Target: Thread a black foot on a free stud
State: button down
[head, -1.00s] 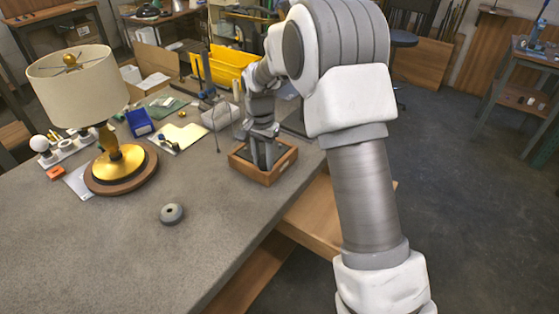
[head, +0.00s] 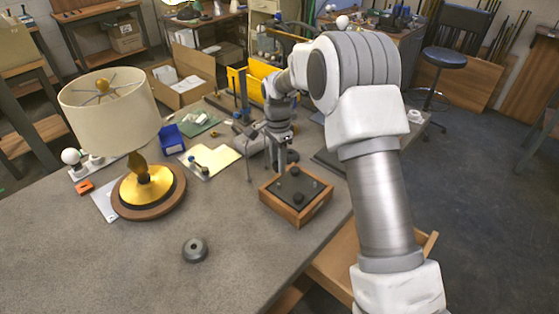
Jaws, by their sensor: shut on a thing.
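A wooden box (head: 298,214) with a dark top plate stands near the table's right edge in the head view. Small dark round feet sit on the plate, one black foot (head: 298,198) near its front middle. Thin studs on the plate are too small to make out surely. My gripper (head: 284,169) points down just above the back left part of the plate. It is shut on what seems to be a black foot, which is small and mostly hidden by the fingers. I cannot tell whether it touches a stud.
A lamp with a cream shade (head: 108,112) stands on a round wooden base at left. A grey ring-shaped part (head: 195,250) lies on the front table. The front table is mostly clear.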

aim_at(278, 185)
jog(key=shift+f+b, duration=1.45)
jog(key=shift+f, duration=1.05)
jog(key=shift+f+b, duration=0.9)
jog(key=shift+f, duration=0.35)
jog(key=c, duration=1)
grip_release()
grip_shut()
jog(key=shift+s+f, duration=0.15)
jog(key=shift+f, duration=0.05)
